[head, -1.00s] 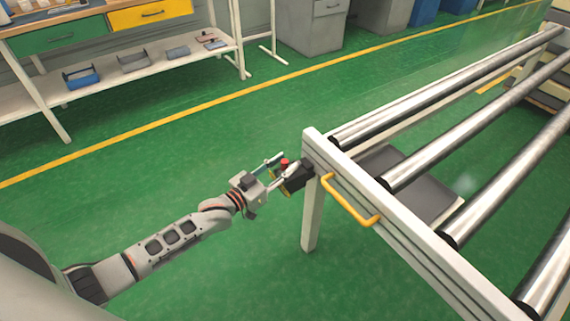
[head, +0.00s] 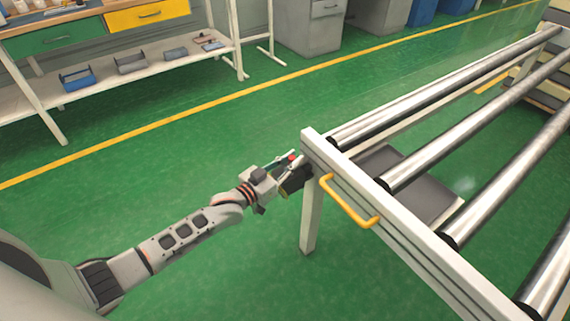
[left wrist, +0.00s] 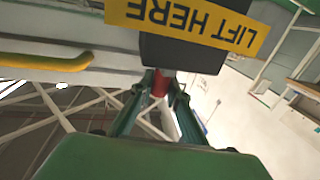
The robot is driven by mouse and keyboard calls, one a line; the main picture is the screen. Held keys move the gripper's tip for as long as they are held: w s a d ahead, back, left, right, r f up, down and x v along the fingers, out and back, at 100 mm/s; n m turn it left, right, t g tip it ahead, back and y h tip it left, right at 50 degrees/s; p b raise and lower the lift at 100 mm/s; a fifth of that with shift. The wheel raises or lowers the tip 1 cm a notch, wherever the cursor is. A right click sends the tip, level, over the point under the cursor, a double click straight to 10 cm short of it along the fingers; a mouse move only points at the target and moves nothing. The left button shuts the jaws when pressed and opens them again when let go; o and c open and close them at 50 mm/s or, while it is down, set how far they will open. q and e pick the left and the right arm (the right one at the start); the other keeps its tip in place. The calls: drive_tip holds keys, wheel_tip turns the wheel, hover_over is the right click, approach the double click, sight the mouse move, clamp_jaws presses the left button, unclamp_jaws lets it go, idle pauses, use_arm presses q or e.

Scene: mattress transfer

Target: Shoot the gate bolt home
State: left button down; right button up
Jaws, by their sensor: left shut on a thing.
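The gate bolt's red knob (head: 291,158) sticks out beside its black housing (head: 296,180) at the near left corner of the roller frame. My left gripper (head: 287,163) is at the knob, its arm reaching in from the left. In the left wrist view the red knob (left wrist: 160,83) sits between the two green fingers of my left gripper (left wrist: 160,88), which are shut on it. The black housing (left wrist: 182,53) is just beyond the fingertips. The bolt's rod and its end are not clearly visible. My right gripper is not in view.
The white gate rail (head: 400,228) carries a yellow handle (head: 348,203), right of the bolt. Steel rollers (head: 470,115) lie behind it. A yellow LIFT HERE label (left wrist: 190,22) shows upside down. A workbench with shelf (head: 150,70) stands at the back left. Green floor left is clear.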

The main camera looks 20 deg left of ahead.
use_arm(q)
drive_tip(key=shift+r, duration=0.1)
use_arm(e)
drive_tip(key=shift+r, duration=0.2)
use_arm(q)
drive_tip(key=c, duration=2)
unclamp_jaws()
drive_tip(key=shift+w+d, duration=0.1)
drive_tip(key=shift+o, duration=0.2)
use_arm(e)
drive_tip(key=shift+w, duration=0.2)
use_arm(q)
drive_tip(key=v, duration=1.2)
drive_tip(key=shift+d, duration=0.1)
drive_tip(key=s+d+f+g+y+p, duration=0.1)
drive_tip(key=s+f, duration=0.4)
drive_tip(key=s, duration=0.7)
drive_tip(key=s+d+f+n+g+y+p, duration=0.1)
drive_tip(key=s+f+g+y+p, duration=0.3)
drive_tip(key=s, duration=0.9)
drive_tip(key=shift+s+d+f+y+p, duration=0.25)
drive_tip(key=shift+f+y+p, duration=0.1)
drive_tip(key=shift+p, duration=0.15)
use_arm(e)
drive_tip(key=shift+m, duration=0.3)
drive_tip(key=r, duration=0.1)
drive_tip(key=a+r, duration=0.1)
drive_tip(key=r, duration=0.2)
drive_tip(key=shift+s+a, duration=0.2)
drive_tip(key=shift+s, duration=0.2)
